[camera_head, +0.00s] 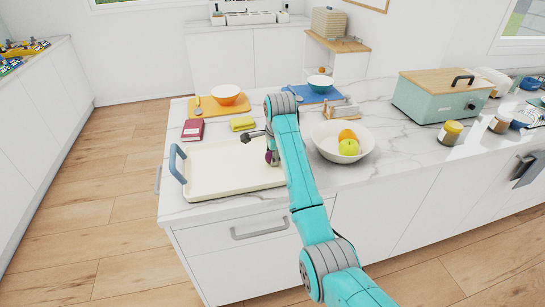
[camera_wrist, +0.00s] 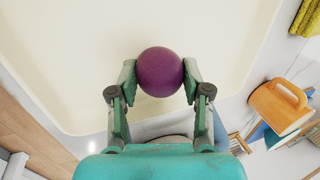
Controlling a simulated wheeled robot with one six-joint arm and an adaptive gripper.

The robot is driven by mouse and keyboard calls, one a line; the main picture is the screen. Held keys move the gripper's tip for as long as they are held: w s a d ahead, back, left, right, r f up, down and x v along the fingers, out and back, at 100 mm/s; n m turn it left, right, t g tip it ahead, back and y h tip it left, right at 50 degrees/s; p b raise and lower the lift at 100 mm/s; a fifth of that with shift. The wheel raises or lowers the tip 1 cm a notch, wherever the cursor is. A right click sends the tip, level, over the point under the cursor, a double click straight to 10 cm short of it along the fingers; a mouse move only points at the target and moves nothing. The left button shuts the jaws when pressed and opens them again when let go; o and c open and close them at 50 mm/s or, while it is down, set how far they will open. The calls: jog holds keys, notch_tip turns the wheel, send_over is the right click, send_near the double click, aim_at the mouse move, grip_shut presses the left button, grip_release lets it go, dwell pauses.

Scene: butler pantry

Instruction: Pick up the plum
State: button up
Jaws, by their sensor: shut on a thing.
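The plum (camera_wrist: 160,72) is a round, dark purple fruit. In the wrist view it sits between the two fingertips of my gripper (camera_wrist: 159,84), which is shut on it. In the head view the plum (camera_head: 270,157) shows only in part beside my arm, at the right side of the cream tray (camera_head: 218,192). Whether the plum touches the tray or hangs just above it, I cannot tell. The tray's cream surface also fills the wrist view behind the plum (camera_wrist: 60,60).
A white bowl (camera_head: 322,146) with an orange and a yellow-green fruit stands right of my arm. A yellow sponge (camera_head: 243,124), a red book (camera_head: 193,130) and an orange board with a bowl (camera_head: 207,111) lie behind the tray. A teal bread box (camera_head: 430,108) stands further right.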

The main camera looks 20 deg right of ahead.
notch_tip(320, 180, up, 9)
jog(key=shift+f, duration=0.1)
jog(key=shift+d+r, duration=0.25)
jog(key=shift+r, duration=0.4)
jog(key=w+d+r, duration=0.1)
jog(key=d+r, duration=0.3)
jog(key=d, duration=0.7)
jog(key=w+d+f, duration=0.1)
jog(key=d+f, duration=0.3)
jog(key=d, duration=0.6)
jog(key=shift+d, duration=0.3)
jog(key=shift+f, duration=0.1)
jog(key=shift+f, duration=2.4)
